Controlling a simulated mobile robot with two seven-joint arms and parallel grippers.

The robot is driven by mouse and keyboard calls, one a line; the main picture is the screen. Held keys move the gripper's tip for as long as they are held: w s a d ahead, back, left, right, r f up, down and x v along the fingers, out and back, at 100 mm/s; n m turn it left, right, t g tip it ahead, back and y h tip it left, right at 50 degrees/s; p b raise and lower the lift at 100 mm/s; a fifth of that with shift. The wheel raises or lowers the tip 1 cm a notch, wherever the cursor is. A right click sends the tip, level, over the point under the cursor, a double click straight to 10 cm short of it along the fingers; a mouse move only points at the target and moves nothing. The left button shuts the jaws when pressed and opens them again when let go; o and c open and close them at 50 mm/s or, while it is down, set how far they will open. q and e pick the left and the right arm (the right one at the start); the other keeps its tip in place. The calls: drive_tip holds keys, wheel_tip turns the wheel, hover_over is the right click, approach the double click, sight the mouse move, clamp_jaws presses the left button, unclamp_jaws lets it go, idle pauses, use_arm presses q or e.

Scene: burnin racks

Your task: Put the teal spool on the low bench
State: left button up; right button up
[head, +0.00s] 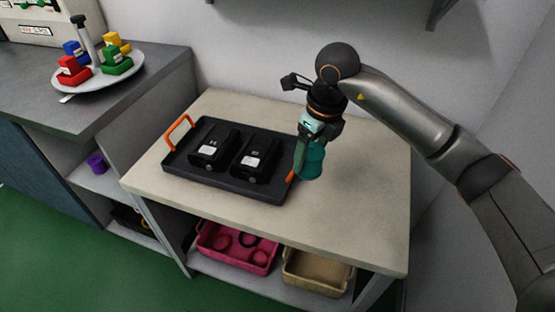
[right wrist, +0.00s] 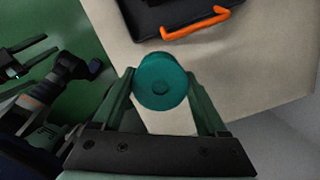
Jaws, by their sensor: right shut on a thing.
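The teal spool (head: 310,163) is held upright by my right gripper (head: 314,135), over the right part of the low beige bench (head: 350,190). In the right wrist view the spool's round end (right wrist: 161,88) shows between the two fingers (right wrist: 160,105), with the bench top (right wrist: 265,85) behind it. I cannot tell whether its lower end touches the bench.
A black tray (head: 180,168) with orange handles and two black blocks is on the bench, close left of the spool. The bench top is clear in front and right. Pink (head: 236,262) and tan (head: 318,284) bins sit below. A counter (head: 140,85) stands left.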

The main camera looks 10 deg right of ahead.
drive_tip(key=m, duration=0.2)
drive_tip(key=w+r+m, duration=0.1)
drive_tip(key=shift+a+r+m+h+b, duration=0.1)
drive_tip(key=shift+a+m+h+b, duration=0.1)
drive_tip(key=shift+m+h+b, duration=0.15)
drive_tip(key=s+d+f, duration=0.1)
drive_tip(key=d+f, duration=0.2)
drive_tip(key=d, duration=0.1)
drive_tip(key=d+f, duration=0.2)
drive_tip(key=d, duration=0.2)
drive_tip(key=s+d+f, duration=0.1)
drive_tip(key=d+f, duration=0.2)
drive_tip(key=d, duration=0.1)
drive_tip(key=shift+s+d+f+b, duration=0.25)
drive_tip(key=shift+s+f+b, duration=0.1)
drive_tip(key=shift+b, duration=0.05)
drive_tip(key=shift+d+f, duration=0.3)
drive_tip(key=shift+f, duration=0.05)
drive_tip(key=shift+s+d+f, duration=0.1)
drive_tip(key=shift+d+f, duration=0.05)
drive_tip(key=shift+f, duration=0.75)
drive_tip(key=shift+d+f, duration=0.15)
drive_tip(key=shift+f, duration=0.75)
drive_tip(key=shift+f, duration=0.1)
